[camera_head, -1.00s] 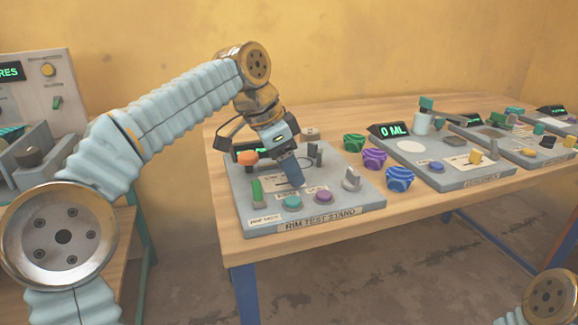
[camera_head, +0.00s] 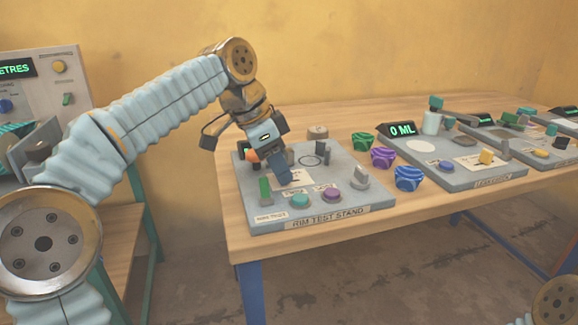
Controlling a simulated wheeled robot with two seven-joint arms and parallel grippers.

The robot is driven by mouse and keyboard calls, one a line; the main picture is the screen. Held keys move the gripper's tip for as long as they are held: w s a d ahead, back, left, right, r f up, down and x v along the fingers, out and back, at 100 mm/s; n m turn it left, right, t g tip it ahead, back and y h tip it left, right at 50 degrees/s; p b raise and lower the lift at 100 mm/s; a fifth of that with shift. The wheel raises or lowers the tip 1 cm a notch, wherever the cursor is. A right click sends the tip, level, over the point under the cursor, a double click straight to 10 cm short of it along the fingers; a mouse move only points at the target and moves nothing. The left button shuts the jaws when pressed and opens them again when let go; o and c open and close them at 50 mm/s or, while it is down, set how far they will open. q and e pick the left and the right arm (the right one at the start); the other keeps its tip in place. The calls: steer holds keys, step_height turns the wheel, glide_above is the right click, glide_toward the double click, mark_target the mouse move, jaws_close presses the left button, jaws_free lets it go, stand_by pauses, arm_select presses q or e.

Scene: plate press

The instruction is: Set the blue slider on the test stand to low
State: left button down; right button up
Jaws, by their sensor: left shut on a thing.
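The rim test stand (camera_head: 318,214) is a grey panel on the near left of the wooden table. My left gripper (camera_head: 285,176) reaches down over its left middle part, pointing down with a tilt. It is shut, with its dark blue-grey fingers low at the panel. The blue slider cannot be made out apart from the fingers; they cover the spot, and its setting cannot be read. A display and an orange part (camera_head: 250,155) on the stand are partly hidden behind the gripper. My right gripper is out of view; only a part of that arm shows at bottom right.
On the stand are a green lever (camera_head: 265,190), a teal button (camera_head: 299,200), a purple button (camera_head: 332,195) and a grey knob (camera_head: 360,178). Another panel (camera_head: 480,176) follows.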

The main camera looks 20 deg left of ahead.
arm_select(q)
steer(key=c, duration=0.9)
jaws_free()
steer(key=shift+s+a, duration=0.1)
steer(key=shift+a, duration=0.05)
steer(key=shift+r, duration=0.1)
steer(key=shift+p+v, duration=1.1)
steer(key=shift+v, duration=5.75)
